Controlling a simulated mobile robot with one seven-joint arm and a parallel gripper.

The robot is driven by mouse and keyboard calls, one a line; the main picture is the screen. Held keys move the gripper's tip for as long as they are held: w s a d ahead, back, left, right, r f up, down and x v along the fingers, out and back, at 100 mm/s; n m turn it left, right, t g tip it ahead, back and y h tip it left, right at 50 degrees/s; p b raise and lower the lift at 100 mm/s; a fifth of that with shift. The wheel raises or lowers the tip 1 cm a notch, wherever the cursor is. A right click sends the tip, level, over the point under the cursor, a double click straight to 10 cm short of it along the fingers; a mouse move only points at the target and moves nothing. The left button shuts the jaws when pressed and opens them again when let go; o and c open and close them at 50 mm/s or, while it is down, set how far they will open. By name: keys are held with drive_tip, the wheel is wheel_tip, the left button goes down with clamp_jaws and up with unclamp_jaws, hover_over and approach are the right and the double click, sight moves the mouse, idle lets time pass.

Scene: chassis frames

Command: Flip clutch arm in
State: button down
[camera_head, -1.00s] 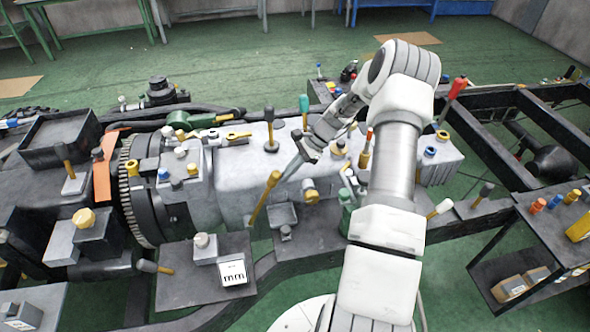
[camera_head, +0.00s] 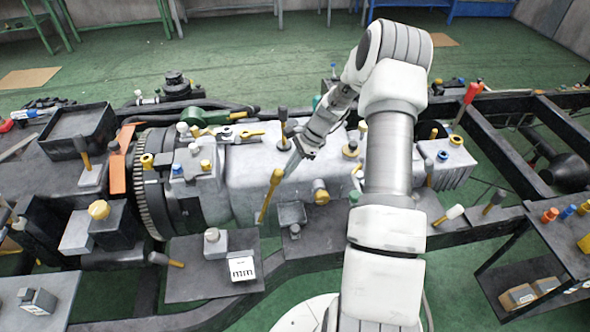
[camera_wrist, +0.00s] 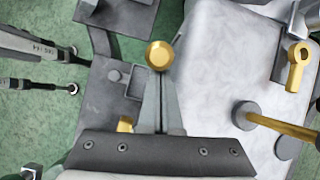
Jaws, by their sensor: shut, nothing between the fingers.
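A yellow lever with a round knob (camera_head: 270,193) stands tilted at the near side of the grey gearbox housing (camera_head: 245,165). It is probably the clutch arm, though no label shows this. My gripper (camera_head: 290,172) reaches down from the upper right, with its tips close to the knob. In the wrist view, the shut fingers (camera_wrist: 160,90) point at the yellow knob (camera_wrist: 160,55), which sits right at their tips. I cannot tell whether they touch. Nothing is held between the fingers.
Another yellow-shafted lever (camera_wrist: 280,126) lies to the right in the wrist view. A black-knobbed lever (camera_head: 283,125) stands on the housing behind my gripper. A plate with a white label block (camera_head: 242,269) lies in front. A parts cart (camera_head: 550,235) stands at the right.

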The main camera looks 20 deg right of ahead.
drive_tip(key=w+a+r+g+h+p, duration=0.1)
drive_tip(key=w+a+r+h, duration=0.1)
drive_tip(key=a, duration=0.9)
drive_tip(key=shift+w+r+h+p, duration=0.15)
drive_tip(key=shift+w+h+p, duration=0.2)
drive_tip(key=shift+w+h, duration=0.3)
drive_tip(key=shift+s+a, duration=0.1)
drive_tip(key=shift+a, duration=0.15)
drive_tip(key=d+r+b, duration=0.1)
drive_tip(key=d+r, duration=0.5)
drive_tip(key=r, duration=0.4)
drive_tip(key=shift+s+d+r, duration=0.15)
drive_tip(key=shift+d+r, duration=0.05)
drive_tip(key=shift+d, duration=0.2)
